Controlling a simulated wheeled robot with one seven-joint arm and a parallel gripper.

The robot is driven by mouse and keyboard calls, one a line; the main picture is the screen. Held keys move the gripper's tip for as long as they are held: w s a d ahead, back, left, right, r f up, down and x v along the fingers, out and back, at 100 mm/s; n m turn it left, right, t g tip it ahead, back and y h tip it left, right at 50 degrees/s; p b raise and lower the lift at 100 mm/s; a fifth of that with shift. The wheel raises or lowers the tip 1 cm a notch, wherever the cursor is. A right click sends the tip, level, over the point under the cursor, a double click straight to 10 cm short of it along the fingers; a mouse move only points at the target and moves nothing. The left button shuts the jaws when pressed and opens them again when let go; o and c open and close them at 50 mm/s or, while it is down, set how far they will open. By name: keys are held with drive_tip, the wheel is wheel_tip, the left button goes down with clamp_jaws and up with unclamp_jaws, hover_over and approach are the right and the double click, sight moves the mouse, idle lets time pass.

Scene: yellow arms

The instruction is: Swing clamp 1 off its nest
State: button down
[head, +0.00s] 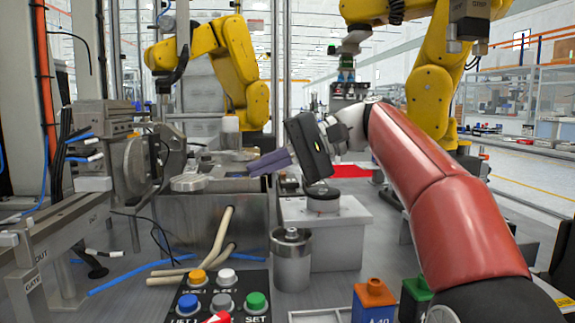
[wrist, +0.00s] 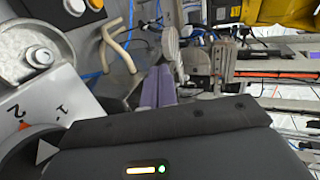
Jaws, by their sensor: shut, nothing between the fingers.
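A grey metal arm with a rounded end (head: 190,182) lies over the steel block (head: 225,222) left of centre in the head view; it looks like the clamp, but I can read no number on it. A rounded grey metal part (wrist: 170,45) shows just beyond my fingertips in the wrist view; it may be the same arm. My gripper (head: 254,166) has a black body and purple fingers, closed together and empty, pointing left towards the metal arm. In the wrist view the fingers (wrist: 157,72) are together; whether they touch metal is unclear. The nest is not clearly visible.
A white box (head: 340,230) with a dark knob stands below my gripper; its numbered face (wrist: 30,115) shows in the wrist view. Beige hoses (head: 220,235) lie left.

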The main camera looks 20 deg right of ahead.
sight(198, 180)
drive_tip(key=r+x, duration=0.1)
drive_tip(key=x, duration=0.5)
drive_tip(key=shift+a, duration=0.35)
drive_tip(key=shift+a+f+b, duration=0.15)
drive_tip(key=shift+b, duration=0.3)
drive_tip(key=shift+s+a+f+m+t+b, duration=0.2)
drive_tip(key=shift+s+a+m+t+b, duration=0.2)
drive_tip(key=shift+a+m+t+b, duration=0.65)
drive_tip(key=shift+s+a+r+m+t+h+b, duration=0.25)
drive_tip(key=shift+a+m+t+h+b, duration=0.15)
drive_tip(key=shift+m+t+h+b, duration=0.3)
drive_tip(key=shift+w+r, duration=0.1)
drive_tip(key=shift+d, duration=0.15)
